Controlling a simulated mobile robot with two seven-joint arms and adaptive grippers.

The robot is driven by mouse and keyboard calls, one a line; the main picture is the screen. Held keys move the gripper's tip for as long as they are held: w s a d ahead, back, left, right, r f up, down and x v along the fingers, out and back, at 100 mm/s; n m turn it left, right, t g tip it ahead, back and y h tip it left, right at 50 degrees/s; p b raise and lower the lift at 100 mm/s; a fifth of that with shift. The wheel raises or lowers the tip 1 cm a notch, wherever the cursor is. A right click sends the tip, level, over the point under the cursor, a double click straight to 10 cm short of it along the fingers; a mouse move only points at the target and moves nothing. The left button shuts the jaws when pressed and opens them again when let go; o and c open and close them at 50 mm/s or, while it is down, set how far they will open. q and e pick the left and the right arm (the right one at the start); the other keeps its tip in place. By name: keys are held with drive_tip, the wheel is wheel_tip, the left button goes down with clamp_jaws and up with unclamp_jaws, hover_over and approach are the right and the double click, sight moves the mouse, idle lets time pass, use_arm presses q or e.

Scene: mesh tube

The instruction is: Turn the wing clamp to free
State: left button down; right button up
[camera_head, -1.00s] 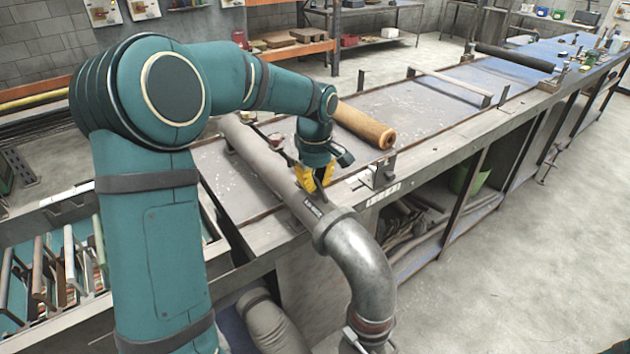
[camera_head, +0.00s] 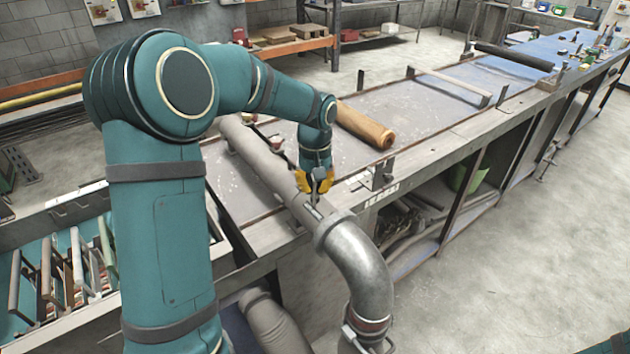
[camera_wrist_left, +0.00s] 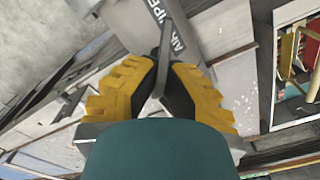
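A grey pipe (camera_head: 258,160) with the printed label "AIR PIPE" lies along the bench and ends in a metal elbow (camera_head: 362,262). My left gripper (camera_head: 315,180) with yellow fingers is over the pipe, just before the elbow. A thin grey upright piece, seemingly the wing clamp (camera_head: 319,176), stands between its fingers. In the left wrist view the wing clamp (camera_wrist_left: 163,50) runs between the dark finger pads of the gripper (camera_wrist_left: 160,75), which look closed against it. The clamp's base is hidden. My right gripper is in neither view.
A brown roll (camera_head: 365,125) lies on the long workbench (camera_head: 420,110) behind the pipe. A small metal bracket (camera_head: 380,175) stands at the bench's front edge. A rack of tools (camera_head: 60,270) is at the left. The floor (camera_head: 560,220) at right is clear.

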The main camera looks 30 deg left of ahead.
sight(315, 184)
use_arm(q)
drive_tip(key=m+p, duration=0.1)
drive_tip(key=m, duration=0.4)
drive_tip(key=shift+m+p, duration=0.3)
drive_tip(key=shift+p, duration=0.05)
drive_tip(key=shift+m+p, duration=0.6)
drive_tip(key=shift+m, duration=1.6)
drive_tip(key=shift+f, duration=0.1)
drive_tip(key=c, duration=1.1)
unclamp_jaws()
drive_tip(key=shift+r, duration=0.2)
wheel_tip(315, 184, up, 12)
drive_tip(key=shift+f, duration=0.15)
